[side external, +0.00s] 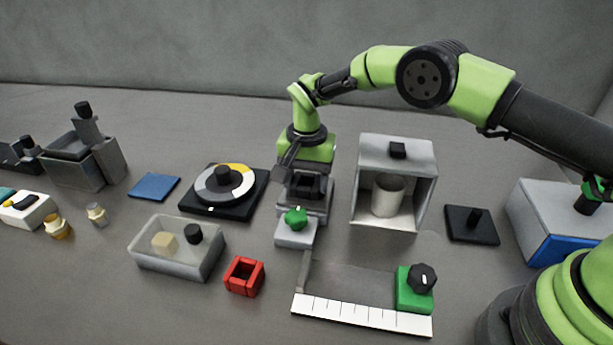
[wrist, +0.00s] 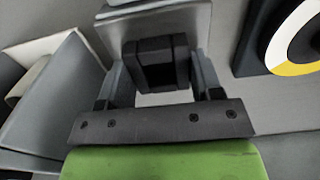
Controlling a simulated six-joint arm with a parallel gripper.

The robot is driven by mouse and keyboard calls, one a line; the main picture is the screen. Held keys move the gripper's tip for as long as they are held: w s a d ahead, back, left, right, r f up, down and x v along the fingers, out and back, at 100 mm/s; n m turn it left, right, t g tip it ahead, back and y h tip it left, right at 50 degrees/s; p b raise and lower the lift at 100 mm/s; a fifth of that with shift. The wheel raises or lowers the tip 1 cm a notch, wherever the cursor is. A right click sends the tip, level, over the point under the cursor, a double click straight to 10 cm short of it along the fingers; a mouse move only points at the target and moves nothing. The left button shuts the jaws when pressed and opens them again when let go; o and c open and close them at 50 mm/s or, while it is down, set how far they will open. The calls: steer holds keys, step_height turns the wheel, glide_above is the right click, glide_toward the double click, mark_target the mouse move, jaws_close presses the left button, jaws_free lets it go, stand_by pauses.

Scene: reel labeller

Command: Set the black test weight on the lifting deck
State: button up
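The black test weight (wrist: 152,64) is a dark block between the two fingers of my gripper (wrist: 158,82) in the wrist view. Both fingers appear to press on its sides. In the side view my gripper (side external: 304,188) points down, with the dark weight (side external: 306,187) between its fingers. The lifting deck (side external: 319,214) is a grey plate directly under the gripper, behind a small box with a green knob (side external: 296,217). The deck also shows in the wrist view (wrist: 198,18). Whether the weight touches the deck cannot be told.
A grey open-fronted box (side external: 427,190) with a white cup stands close to the right. A round dial on a black base (side external: 254,195) is close to the left. A clear bin (side external: 168,262), a red square holder (side external: 244,277) and a white scale strip (side external: 360,315) lie in front.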

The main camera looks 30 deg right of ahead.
steer(key=o, duration=0.4)
step_height(320, 180, up, 13)
steer(key=s+d+r+n+t+y, duration=0.1)
steer(key=s+d+r+t, duration=0.1)
steer(key=s+r, duration=0.45)
steer(key=s+d+r+n+t, duration=0.1)
steer(key=s+d+r+n, duration=0.2)
steer(key=r, duration=0.6)
steer(key=s+d+f+n+t+y, duration=0.1)
steer(key=s+t, duration=0.3)
steer(key=s, duration=1.5)
steer(key=shift+s+d+f, duration=0.15)
steer(key=shift+d+f, duration=0.25)
steer(key=shift+d, duration=0.25)
